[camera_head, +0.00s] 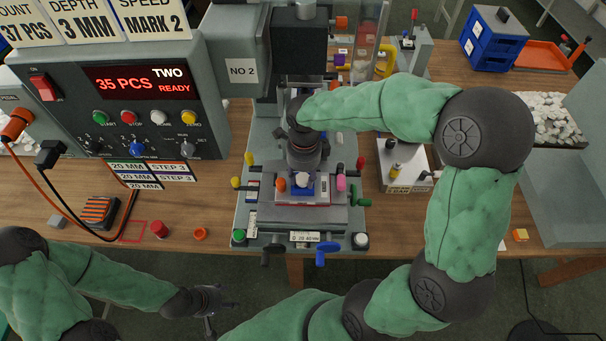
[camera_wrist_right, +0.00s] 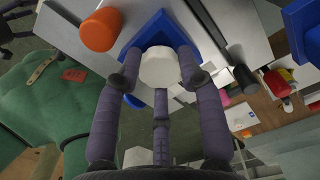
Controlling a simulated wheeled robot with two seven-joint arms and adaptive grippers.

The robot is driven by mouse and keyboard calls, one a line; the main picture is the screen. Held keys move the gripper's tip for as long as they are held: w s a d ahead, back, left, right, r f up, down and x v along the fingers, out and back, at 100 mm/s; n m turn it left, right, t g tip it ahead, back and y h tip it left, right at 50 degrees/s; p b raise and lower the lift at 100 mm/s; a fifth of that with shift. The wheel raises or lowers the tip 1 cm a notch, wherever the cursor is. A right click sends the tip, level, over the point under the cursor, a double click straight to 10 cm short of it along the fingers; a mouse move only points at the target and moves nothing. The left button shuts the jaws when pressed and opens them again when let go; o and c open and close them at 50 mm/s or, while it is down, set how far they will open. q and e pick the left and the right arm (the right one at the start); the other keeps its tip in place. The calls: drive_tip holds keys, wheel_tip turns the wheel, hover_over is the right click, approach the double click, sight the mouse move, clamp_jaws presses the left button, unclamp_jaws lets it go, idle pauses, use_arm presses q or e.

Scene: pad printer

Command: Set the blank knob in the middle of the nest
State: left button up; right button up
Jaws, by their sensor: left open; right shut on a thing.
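The blank knob (camera_wrist_right: 160,67) is a white round piece held between the fingers of my right gripper (camera_wrist_right: 160,82) in the right wrist view. The blue nest (camera_wrist_right: 138,40) shows behind and around the knob there. In the head view the right gripper (camera_head: 303,168) points down over the blue nest (camera_head: 296,191) on the pad printer. The white knob (camera_head: 304,180) shows only in part at the fingertips. I cannot tell whether it touches the nest. My left gripper (camera_head: 210,300) is open and empty at the lower left, in front of the table.
An orange knob (camera_head: 281,184) and a pink one (camera_head: 341,184) flank the nest closely. The printer's control box (camera_head: 120,90) stands at the left. A blue crate (camera_head: 490,40) is far right.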

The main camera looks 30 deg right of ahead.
drive_tip(key=shift+f, duration=0.15)
idle(0.5)
drive_tip(key=o, duration=0.9)
drive_tip(key=shift+r+p, duration=1.95)
drive_tip(key=shift+r, duration=1.15)
drive_tip(key=shift+f, duration=0.1)
